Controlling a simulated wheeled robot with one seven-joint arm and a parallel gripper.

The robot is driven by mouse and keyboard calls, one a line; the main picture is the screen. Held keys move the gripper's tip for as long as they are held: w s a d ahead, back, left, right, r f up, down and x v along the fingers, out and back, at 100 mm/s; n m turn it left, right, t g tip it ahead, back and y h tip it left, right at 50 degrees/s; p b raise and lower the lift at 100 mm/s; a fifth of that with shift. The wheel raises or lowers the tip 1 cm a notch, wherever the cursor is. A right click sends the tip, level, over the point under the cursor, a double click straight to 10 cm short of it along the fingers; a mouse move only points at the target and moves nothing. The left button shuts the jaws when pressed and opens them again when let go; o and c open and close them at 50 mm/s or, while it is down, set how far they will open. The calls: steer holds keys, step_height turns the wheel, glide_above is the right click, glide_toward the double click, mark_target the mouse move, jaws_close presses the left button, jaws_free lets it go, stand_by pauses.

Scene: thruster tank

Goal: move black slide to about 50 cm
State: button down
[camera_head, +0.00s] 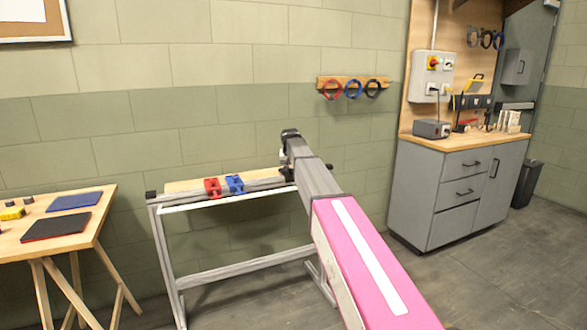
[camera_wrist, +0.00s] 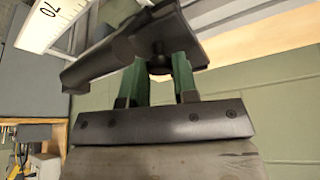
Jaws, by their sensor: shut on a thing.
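In the wrist view my gripper (camera_wrist: 160,72) has its two green fingers shut on the black slide (camera_wrist: 105,60). The black slide is seen close up, and only part of it is in the picture. A white scale (camera_wrist: 48,22) with the mark 70 shows at the upper left, beside the slide. In the head view the rail (camera_head: 185,194) runs across a grey stand, with the red slide (camera_head: 212,187) and the blue slide (camera_head: 235,184) side by side left of my arm.
A wooden table (camera_head: 80,240) with flat pads stands at the left. A grey cabinet (camera_head: 450,185) with a wooden top stands at the right. Coloured rings hang from a wall rack (camera_head: 350,82) behind the rail. Open floor lies right of the stand.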

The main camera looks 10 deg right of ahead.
steer(key=s+a, duration=0.1)
steer(key=a, duration=0.2)
steer(key=s+a, duration=0.1)
steer(key=a, duration=0.3)
steer(key=s+a, duration=0.1)
steer(key=a, duration=0.3)
steer(key=shift+s, duration=0.35)
steer(key=c, duration=0.9)
jaws_free()
steer(key=shift+r, duration=0.1)
steer(key=v, duration=1)
steer(key=shift+r, duration=0.3)
steer(key=shift+s, duration=0.1)
